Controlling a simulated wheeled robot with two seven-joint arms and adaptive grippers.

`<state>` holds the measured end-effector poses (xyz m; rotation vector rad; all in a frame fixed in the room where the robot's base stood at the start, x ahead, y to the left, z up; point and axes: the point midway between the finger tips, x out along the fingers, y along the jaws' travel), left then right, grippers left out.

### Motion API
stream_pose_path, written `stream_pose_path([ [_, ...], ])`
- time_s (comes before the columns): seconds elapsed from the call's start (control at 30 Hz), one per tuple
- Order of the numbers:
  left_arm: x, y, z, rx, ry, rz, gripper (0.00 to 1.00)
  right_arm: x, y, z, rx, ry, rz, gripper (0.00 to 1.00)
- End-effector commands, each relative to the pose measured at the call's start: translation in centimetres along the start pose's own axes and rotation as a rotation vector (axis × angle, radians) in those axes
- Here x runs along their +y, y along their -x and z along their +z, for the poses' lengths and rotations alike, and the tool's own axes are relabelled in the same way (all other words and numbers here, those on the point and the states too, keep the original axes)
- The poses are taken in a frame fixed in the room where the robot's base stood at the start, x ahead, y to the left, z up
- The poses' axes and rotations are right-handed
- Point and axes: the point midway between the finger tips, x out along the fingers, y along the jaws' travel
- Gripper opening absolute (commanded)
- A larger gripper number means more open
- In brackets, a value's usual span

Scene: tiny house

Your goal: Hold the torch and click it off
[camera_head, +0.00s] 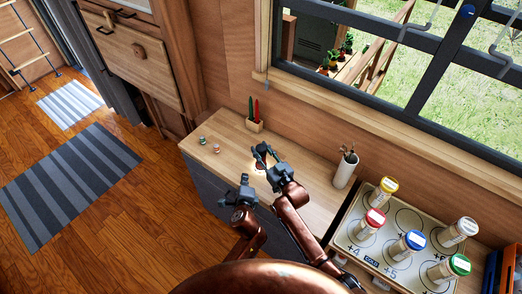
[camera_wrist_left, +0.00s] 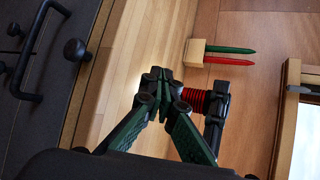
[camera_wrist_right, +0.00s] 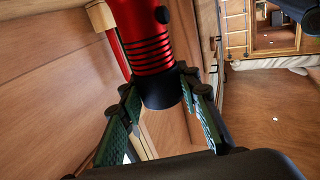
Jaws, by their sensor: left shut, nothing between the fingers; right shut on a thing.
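The red torch with black rings and a black end (camera_wrist_right: 148,45) is held in my right gripper (camera_wrist_right: 158,92), whose fingers sit on either side of its black end. A small dark round button shows on its red body. The torch's ringed part also shows in the left wrist view (camera_wrist_left: 194,99), beside the right gripper's fingers. My left gripper (camera_wrist_left: 156,76) is shut and empty, close to the torch; I cannot tell if they touch. In the head view, the right gripper (camera_head: 263,154) is over the counter, a bright glow beneath it; the left gripper (camera_head: 243,183) is lower left.
The wooden counter (camera_head: 222,137) carries a small block with red and green pencils (camera_head: 254,118), two small items (camera_head: 209,144) and a white cup of tools (camera_head: 345,169). A board with several coloured-lid jars (camera_head: 345,238) stands at right. Drawers and a window border the counter.

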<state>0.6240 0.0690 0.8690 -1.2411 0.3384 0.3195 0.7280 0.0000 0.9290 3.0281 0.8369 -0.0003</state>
Motion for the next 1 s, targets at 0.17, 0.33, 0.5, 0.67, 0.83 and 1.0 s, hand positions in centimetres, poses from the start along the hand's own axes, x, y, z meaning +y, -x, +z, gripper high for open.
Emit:
stream_pose_path([
  [0.17,0.1,0.2,0.4,0.0,-0.005,-0.005,0.0,0.0,0.0,0.0,0.0,0.0,0.0,0.04],
  [0.33,0.8,1.1,1.3,0.004,-0.01,-0.01,0.0,0.0,0.0,0.0,0.0,0.0,0.0,0.04],
  [0.5,1.5,1.9,1.7,0.01,-0.008,-0.006,0.0,0.0,0.0,0.0,0.0,0.0,0.0,0.04],
  [0.67,1.7,2.0,1.8,0.011,-0.006,-0.003,0.0,0.0,0.0,0.0,0.0,0.0,0.0,0.04],
  [0.83,1.7,1.9,1.8,0.01,-0.005,-0.003,0.0,0.0,0.0,0.0,0.0,0.0,0.0,0.04],
  [1.0,1.4,1.6,1.5,0.011,-0.005,-0.004,0.0,0.0,0.0,0.0,0.0,0.0,0.0,0.04],
])
